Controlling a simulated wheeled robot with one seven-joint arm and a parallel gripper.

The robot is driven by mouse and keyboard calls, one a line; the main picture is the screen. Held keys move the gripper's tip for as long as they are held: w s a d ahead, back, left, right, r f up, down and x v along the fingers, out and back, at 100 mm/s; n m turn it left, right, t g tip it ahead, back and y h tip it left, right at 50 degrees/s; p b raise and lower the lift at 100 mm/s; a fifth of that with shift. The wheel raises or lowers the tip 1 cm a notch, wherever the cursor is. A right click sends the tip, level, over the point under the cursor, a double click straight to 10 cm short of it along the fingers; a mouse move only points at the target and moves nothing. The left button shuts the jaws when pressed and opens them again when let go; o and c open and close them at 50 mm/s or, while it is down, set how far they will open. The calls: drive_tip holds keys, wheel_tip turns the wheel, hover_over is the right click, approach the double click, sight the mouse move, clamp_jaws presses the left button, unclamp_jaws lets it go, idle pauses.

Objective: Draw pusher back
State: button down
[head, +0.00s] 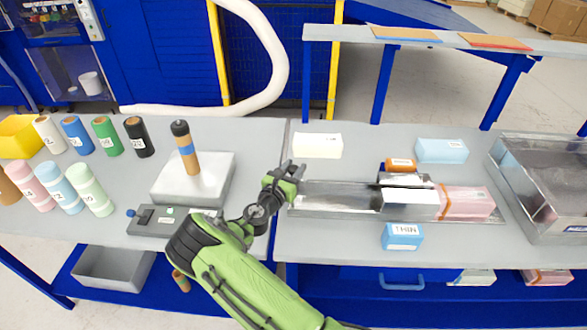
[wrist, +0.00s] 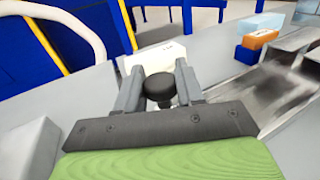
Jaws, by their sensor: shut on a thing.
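My gripper (head: 289,173) is at the left end of the metal trough (head: 335,200). In the wrist view its fingers (wrist: 159,82) are shut on a round black knob (wrist: 160,90), which I take to be the pusher's handle. The rest of the pusher is hard to make out. The left part of the trough looks empty. A shiny metal piece (head: 408,202) stands over its middle, and a pink foam block (head: 468,203) with an orange band sits at its right end. The trough also shows in the wrist view (wrist: 272,90).
A white block (head: 318,146) lies behind the trough, with an orange block (head: 400,165) and a light blue block (head: 442,151) further right. A blue block (head: 402,237) lies in front.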

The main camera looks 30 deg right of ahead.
drive_tip(key=shift+w+a+r, duration=0.15)
drive_tip(key=shift+w+r, duration=0.1)
drive_tip(key=shift+r, duration=0.15)
drive_tip(key=c, duration=0.8)
unclamp_jaws()
drive_tip(key=shift+f, duration=0.1)
drive_tip(key=shift+s+a+f, duration=0.15)
drive_tip(key=shift+s+a, duration=0.05)
drive_tip(key=shift+a, duration=0.05)
drive_tip(key=v, duration=1.5)
drive_tip(key=shift+s+a+b, duration=0.1)
drive_tip(key=shift+s+b, duration=0.1)
drive_tip(key=shift+b, duration=0.15)
